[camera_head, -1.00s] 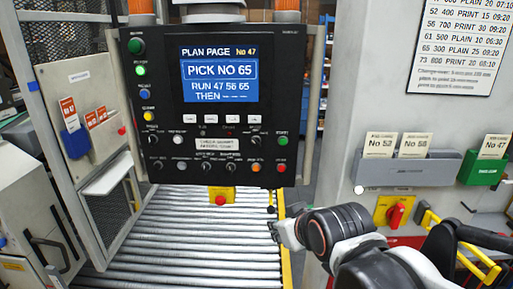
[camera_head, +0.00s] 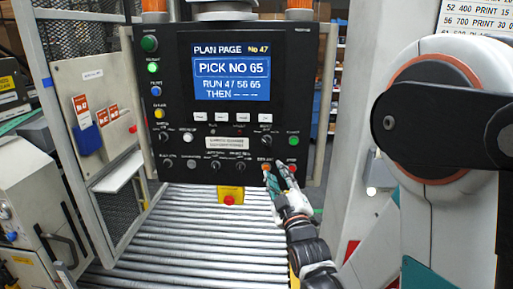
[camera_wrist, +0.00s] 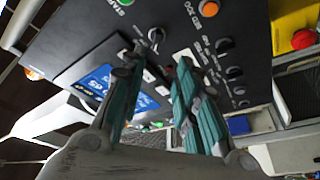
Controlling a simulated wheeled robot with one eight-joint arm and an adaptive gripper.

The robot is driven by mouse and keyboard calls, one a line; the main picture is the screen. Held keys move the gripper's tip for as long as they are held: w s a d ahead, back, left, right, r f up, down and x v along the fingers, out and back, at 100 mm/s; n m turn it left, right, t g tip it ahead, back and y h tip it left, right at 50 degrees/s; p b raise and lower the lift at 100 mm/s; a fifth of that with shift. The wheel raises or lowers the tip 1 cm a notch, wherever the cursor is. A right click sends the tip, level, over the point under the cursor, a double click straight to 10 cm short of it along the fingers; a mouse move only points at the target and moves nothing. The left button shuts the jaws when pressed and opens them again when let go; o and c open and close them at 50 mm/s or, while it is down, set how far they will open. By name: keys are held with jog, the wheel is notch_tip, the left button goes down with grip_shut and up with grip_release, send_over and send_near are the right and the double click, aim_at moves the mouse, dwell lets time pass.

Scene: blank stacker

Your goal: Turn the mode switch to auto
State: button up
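The dark control panel (camera_head: 170,110) has several black rotary knobs. Their labels are too small to read for sure, so I cannot confirm which is the mode switch. One black knob (camera_head: 266,140) sits left of the green button (camera_head: 293,140), at the panel's right side. My gripper (camera_head: 276,167) is in front of the panel's lower right corner, below that knob. In the wrist view my gripper (camera_wrist: 165,58) has its two teal fingers apart, with nothing held. A black knob (camera_wrist: 155,36) lies just beyond the left fingertip. Whether the fingers touch the panel cannot be told.
An orange button (camera_head: 266,168) and a red button (camera_head: 292,168) are close to my fingers. A yellow box with a red button (camera_head: 230,197) hangs under the panel. A roller conveyor (camera_head: 190,235) runs below. My arm covers much of the right side.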

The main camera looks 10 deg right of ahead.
aim_at(266, 142)
jog(key=shift+t, duration=0.3)
jog(key=p+x, duration=0.1)
jog(key=x, duration=1.2)
jog(key=shift+w, duration=0.3)
grip_shut()
